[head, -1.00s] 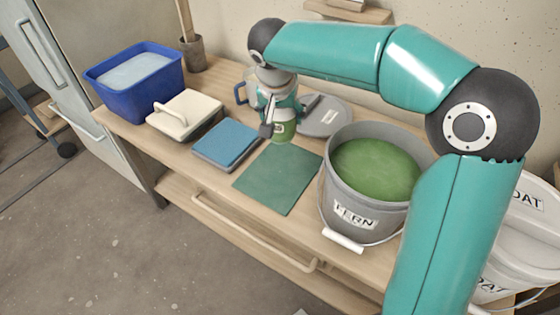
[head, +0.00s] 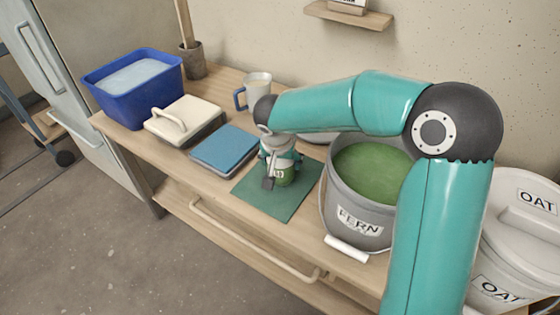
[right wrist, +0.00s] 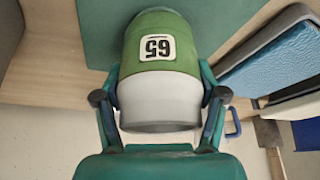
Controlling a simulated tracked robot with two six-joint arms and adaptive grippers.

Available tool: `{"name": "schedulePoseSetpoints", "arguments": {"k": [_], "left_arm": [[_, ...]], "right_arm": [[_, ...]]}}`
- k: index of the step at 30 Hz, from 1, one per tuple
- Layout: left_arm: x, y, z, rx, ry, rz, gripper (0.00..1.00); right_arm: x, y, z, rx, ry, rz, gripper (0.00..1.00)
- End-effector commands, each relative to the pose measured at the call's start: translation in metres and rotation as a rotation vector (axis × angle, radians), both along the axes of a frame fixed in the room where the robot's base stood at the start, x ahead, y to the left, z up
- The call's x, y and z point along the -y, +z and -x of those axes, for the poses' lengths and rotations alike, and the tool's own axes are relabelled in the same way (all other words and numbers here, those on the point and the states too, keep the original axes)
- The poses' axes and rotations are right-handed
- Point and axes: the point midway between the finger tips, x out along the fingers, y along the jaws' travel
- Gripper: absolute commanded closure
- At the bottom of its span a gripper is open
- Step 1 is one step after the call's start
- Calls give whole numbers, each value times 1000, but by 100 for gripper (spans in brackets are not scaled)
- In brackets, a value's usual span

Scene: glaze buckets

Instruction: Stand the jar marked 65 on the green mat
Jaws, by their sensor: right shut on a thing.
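The jar marked 65 (right wrist: 157,82) has a green glazed part with a white label and a pale bare part. In the right wrist view, my right gripper (right wrist: 162,100) is shut around its pale part, with a finger on each side. In the head view, the jar's green lower part (head: 286,178) shows below my right gripper (head: 278,160), over the middle of the green mat (head: 254,197). The jar looks upright, green part down. I cannot tell whether its base touches the mat. My left gripper is not in view.
The grey FERN bucket (head: 345,212), full of green glaze, stands close to the mat's right. A blue sponge pad (head: 225,147), a cream lidded box (head: 183,120) and a blue tub (head: 133,98) are to the left. A mug (head: 258,88) stands behind.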

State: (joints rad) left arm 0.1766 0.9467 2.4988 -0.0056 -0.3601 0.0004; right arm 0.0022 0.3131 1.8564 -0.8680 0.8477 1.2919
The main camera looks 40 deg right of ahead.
Motion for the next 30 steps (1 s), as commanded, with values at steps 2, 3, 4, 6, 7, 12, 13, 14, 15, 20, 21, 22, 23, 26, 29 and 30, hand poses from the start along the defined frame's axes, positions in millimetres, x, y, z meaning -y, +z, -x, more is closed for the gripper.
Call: {"name": "schedulePoseSetpoints", "arguments": {"k": [2,3,4,6,7,12,13,14,15,20,21,22,23,26,29,30], "left_arm": [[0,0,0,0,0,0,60],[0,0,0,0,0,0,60],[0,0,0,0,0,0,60],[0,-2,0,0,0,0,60],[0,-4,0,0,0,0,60],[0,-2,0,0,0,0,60],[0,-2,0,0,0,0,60],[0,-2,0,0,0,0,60],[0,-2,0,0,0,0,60],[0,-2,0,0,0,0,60],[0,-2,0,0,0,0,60],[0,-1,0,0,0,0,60],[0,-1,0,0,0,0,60],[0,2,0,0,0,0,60],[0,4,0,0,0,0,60],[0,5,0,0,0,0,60]], "right_arm": [[0,1,0,1,0,0,96],[0,1,0,1,0,0,96],[0,1,0,1,0,0,96],[0,-1,0,1,0,0,96],[0,-2,0,1,0,1,96],[0,-1,0,-1,0,1,4],[0,-1,0,-1,0,1,4],[0,-1,0,-1,0,1,4],[0,-1,0,-1,0,1,4],[0,-1,0,-1,0,1,4],[0,-1,0,-1,0,1,4],[0,0,0,-1,0,1,4],[0,0,0,-1,0,1,4],[-1,5,1,1,0,1,4],[-4,17,3,4,2,2,4],[-6,23,5,4,2,2,4]]}}
